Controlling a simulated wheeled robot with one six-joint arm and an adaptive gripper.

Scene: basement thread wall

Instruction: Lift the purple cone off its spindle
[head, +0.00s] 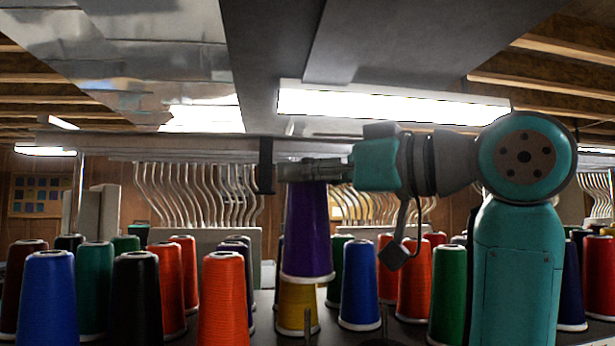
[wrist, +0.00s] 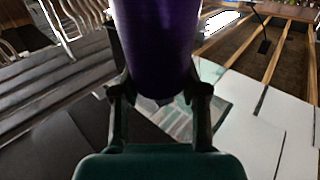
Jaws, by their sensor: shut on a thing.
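The purple cone (head: 307,232) is upright in the middle of the head view. My gripper (head: 308,172) comes in from the right and is shut on the cone near its narrow top. The cone's base is higher in the picture than those of the front cones, and a yellow cone (head: 297,306) shows below it. In the wrist view the purple cone (wrist: 157,45) fills the space between my two fingers. A thin upright spindle (head: 307,321) shows below the cone; I cannot tell whether it is the purple cone's own.
An orange cone (head: 223,300) and a black cone (head: 136,297) stand at the front left. A blue cone (head: 360,285) and a green cone (head: 448,292) stand to the right. Several more cones crowd around. A shelf edge or rail (head: 200,143) runs close above my gripper.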

